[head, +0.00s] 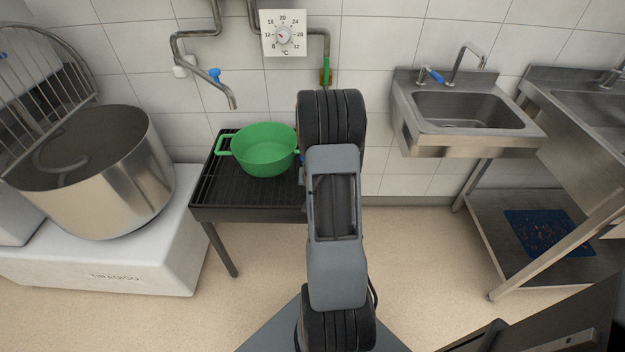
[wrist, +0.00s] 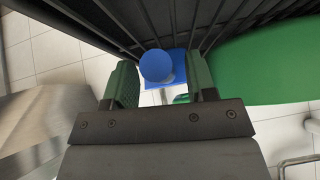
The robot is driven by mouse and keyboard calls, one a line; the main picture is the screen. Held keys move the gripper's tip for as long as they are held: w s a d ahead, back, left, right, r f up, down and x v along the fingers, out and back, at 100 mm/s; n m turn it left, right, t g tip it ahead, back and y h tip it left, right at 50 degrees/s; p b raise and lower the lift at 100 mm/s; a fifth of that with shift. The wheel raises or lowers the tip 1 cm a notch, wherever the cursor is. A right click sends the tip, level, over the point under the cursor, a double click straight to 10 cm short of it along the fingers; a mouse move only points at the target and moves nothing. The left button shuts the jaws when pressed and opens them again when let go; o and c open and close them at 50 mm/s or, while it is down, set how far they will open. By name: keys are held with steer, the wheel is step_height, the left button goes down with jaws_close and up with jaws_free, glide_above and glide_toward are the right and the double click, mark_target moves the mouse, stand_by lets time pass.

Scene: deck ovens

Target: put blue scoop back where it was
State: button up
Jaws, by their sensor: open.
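A blue piece with a rounded end and a flat part, which looks like the blue scoop (wrist: 157,66), shows in the wrist view between the green fingers of my gripper (wrist: 162,80). The fingers stand apart, with gaps on both sides of the blue piece. I cannot tell how far beyond the fingertips it is. In the head view only a tiny blue bit (head: 302,159) shows at the left edge of my arm. My arm hides the gripper and the rest of the scoop there.
A green pot (head: 264,153) sits on a black grated stand (head: 227,191), left of my arm; it also fills the right of the wrist view (wrist: 262,65). A big steel pot (head: 120,175) is at left. Sinks (head: 470,108) stand right, and floor between is clear.

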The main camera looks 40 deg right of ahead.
steer(key=shift+r, duration=0.15)
steer(key=shift+s+r, duration=0.1)
steer(key=shift+r, duration=0.2)
steer(key=p+v, duration=0.2)
steer(key=v, duration=0.9)
steer(key=a+r+n+y, duration=0.2)
steer(key=a+r+n, duration=0.35)
steer(key=a, duration=0.85)
steer(key=s+a+r+n+g+y, duration=0.1)
steer(key=s+a+r, duration=0.2)
steer(key=a, duration=0.3)
steer(key=s+a+r+n+g+y, duration=0.1)
steer(key=s+a+r+n+g, duration=0.1)
steer(key=s+a+r, duration=0.2)
steer(key=shift+s+a+y, duration=0.15)
steer(key=shift+a+y, duration=0.15)
steer(key=shift+a, duration=0.7)
steer(key=shift+s+a+r+n, duration=0.1)
steer(key=shift+s+a+n, duration=0.05)
steer(key=shift+s+n, duration=0.1)
steer(key=shift+c, duration=0.8)
